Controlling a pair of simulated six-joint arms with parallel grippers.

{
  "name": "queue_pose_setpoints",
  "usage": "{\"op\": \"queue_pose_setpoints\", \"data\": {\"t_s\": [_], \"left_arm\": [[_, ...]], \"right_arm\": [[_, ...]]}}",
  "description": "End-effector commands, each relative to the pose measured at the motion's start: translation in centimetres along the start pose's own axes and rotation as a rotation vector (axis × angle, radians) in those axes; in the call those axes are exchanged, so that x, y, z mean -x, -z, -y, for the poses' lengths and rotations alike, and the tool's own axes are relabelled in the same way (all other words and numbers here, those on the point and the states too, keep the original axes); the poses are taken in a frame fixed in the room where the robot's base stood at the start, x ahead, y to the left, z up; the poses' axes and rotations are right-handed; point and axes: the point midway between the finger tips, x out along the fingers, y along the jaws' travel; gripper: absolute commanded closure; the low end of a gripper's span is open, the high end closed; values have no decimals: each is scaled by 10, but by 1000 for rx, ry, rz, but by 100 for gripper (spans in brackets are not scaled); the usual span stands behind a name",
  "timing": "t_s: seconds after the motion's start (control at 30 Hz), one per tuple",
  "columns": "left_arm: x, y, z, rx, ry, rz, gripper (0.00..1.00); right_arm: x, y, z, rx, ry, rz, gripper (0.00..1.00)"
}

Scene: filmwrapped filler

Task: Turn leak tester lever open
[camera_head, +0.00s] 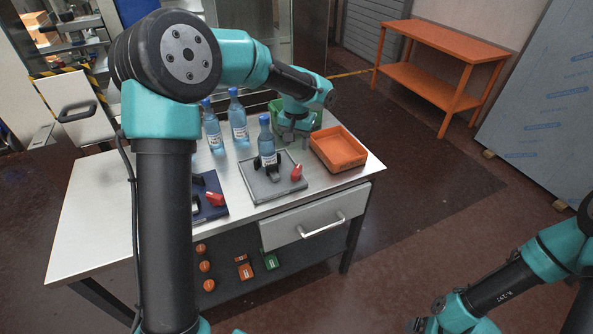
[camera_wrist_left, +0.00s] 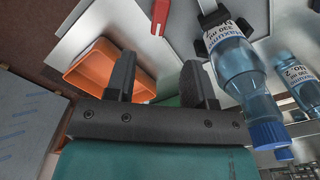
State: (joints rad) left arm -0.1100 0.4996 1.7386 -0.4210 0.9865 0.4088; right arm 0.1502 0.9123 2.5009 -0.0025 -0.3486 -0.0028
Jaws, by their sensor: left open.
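A grey leak tester plate (camera_head: 257,188) lies on the white table, with a blue bottle (camera_head: 267,146) standing upright in its black holder. Its red lever (camera_head: 297,172) sits at the plate's right side; it also shows at the top of the left wrist view (camera_wrist_left: 160,12). The bottle shows there too (camera_wrist_left: 238,72), right of the fingers. My left gripper (camera_head: 292,140) is open above and behind the lever, apart from it. In the left wrist view, nothing is between its fingers (camera_wrist_left: 160,78). My right gripper is at the bottom right edge, its fingers not clear.
A dark blue plate with another red lever (camera_head: 215,198) lies to the left, partly behind my left arm. Two blue bottles (camera_head: 238,118) stand behind. An orange tray (camera_head: 341,150) is right of the tester, and a green bin (camera_head: 276,106) stands behind my gripper.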

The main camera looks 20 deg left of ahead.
Motion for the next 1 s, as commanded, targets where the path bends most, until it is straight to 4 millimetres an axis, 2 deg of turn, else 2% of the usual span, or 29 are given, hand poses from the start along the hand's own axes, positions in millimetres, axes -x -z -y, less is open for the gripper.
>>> {"op": "queue_pose_setpoints", "data": {"t_s": [0.2, 0.6, 0.8, 1.0], "left_arm": [[-40, -1, 0, -1, 0, 4, 51], [-104, -1, 0, 0, 0, 3, 51], [-120, 0, 0, -1, 0, 1, 51], [-122, 0, 0, 0, 0, 0, 51]], "right_arm": [[0, 0, 0, 0, 0, 0, 8], [0, 0, 0, 0, 0, 0, 8], [0, 0, 0, 0, 0, 0, 8], [0, 0, 0, 0, 0, 0, 8]]}}
